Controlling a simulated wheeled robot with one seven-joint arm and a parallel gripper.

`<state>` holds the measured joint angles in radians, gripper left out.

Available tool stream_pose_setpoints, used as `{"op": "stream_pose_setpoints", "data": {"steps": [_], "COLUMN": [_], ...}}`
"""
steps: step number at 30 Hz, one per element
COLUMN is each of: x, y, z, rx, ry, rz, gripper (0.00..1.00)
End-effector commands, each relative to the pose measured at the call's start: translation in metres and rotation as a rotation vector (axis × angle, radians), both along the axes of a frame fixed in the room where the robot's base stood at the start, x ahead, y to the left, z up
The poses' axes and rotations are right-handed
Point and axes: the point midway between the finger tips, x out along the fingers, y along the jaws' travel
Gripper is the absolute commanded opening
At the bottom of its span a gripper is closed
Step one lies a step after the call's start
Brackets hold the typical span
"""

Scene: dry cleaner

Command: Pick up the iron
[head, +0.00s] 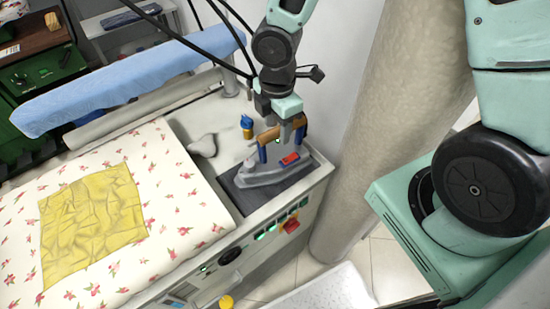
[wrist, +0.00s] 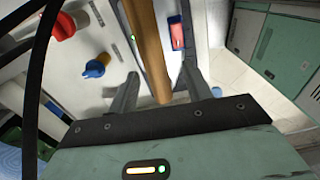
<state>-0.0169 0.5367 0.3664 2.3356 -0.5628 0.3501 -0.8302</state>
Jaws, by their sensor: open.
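The iron (head: 262,178) stands on a dark rest pad (head: 252,197) at the right end of the ironing station. It has a grey body, a brown wooden handle (head: 293,131) on blue posts and a red part on top. My gripper (head: 287,138) is above the iron with its fingers pointing down at the handle. In the wrist view the handle (wrist: 148,45) runs between the two spread fingers of my gripper (wrist: 160,72), with space visible on both sides. The fingers are open and hold nothing. Part of the handle is hidden by my gripper in the head view.
A blue and yellow object (head: 247,126) stands behind the iron. A thick pale column (head: 375,130) rises to the right. A blue-covered sleeve board (head: 130,82) is behind.

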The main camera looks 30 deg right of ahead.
Motion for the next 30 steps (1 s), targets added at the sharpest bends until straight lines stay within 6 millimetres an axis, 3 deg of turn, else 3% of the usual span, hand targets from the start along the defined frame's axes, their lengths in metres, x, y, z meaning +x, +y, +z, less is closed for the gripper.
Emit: {"op": "stream_pose_setpoints", "data": {"steps": [12,21,27,30], "x": [0.003,0.004,0.004,0.004], "y": [0.003,0.003,0.003,0.003], "z": [-0.048,-0.053,-0.053,-0.053], "rx": [-0.001,0.0,0.0,0.0], "ry": [0.002,-0.001,-0.001,-0.001], "rz": [0.0,-0.002,-0.002,-0.002], "gripper": [0.49,0.49,0.0,0.0]}}
